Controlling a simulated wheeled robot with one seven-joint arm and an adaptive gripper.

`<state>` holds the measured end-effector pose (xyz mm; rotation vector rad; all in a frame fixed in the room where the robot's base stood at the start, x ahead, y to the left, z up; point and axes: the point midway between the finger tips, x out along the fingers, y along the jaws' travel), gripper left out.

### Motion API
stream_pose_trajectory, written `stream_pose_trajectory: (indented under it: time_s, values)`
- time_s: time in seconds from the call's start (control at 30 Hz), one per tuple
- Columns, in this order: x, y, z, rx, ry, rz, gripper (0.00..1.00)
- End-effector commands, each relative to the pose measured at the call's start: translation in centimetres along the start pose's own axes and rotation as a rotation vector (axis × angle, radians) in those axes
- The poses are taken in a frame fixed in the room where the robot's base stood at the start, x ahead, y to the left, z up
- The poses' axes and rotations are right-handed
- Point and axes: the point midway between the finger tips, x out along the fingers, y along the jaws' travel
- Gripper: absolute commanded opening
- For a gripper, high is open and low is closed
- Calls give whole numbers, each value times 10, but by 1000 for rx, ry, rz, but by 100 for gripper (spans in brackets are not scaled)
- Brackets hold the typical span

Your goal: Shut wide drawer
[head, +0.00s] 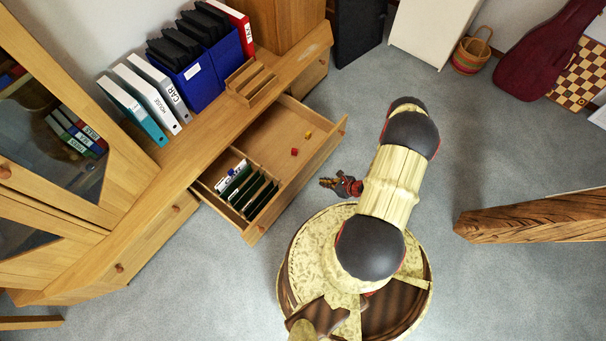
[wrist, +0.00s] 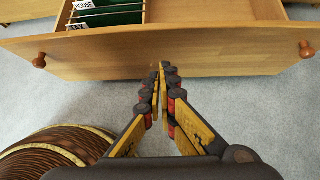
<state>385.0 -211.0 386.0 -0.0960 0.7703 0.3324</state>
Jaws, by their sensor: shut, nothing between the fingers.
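The wide drawer (head: 300,160) is pulled out of the low wooden cabinet in the head view. It holds dark file folders (head: 245,190) at its near left end and small red and yellow items (head: 295,152). In the wrist view the drawer's front panel (wrist: 220,58) spans the picture, with a round knob (wrist: 39,61) on the left and another knob (wrist: 306,50) on the right. My gripper (wrist: 161,68) is shut and empty, its fingertips at the middle of the front panel. I cannot tell whether they touch it. In the head view my gripper (head: 328,183) is just outside the drawer front.
A closed drawer (head: 150,240) is at the left of the cabinet. Binders and blue file boxes (head: 200,80) stand on the cabinet top. A wooden beam (head: 530,218) is at the right. Grey carpet (head: 480,130) is clear right of my arm.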

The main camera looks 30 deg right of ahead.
Motion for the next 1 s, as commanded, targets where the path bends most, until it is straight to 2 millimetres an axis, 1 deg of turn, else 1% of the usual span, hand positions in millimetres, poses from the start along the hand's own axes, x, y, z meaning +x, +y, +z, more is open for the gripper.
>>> stream_pose_trajectory:
  time_s: [0.03, 0.1, 0.17, 0.27, 0.37, 0.7, 0.77, 0.8, 1.0]
  values:
    - [0, -7, -2, 8, 7, -23, 0]
    - [1, -12, -4, 12, 14, -43, 0]
    - [3, -12, -4, -4, 15, -42, 0]
    - [12, -12, -4, -11, 14, -40, 0]
    - [27, -12, -5, -13, 14, -39, 0]
    - [94, -14, -6, -13, 14, -38, 0]
    - [105, -14, -6, -13, 14, -38, 0]
    - [108, -15, 0, -14, 13, -37, 0]
    - [124, -16, 17, -12, 13, -39, 0]
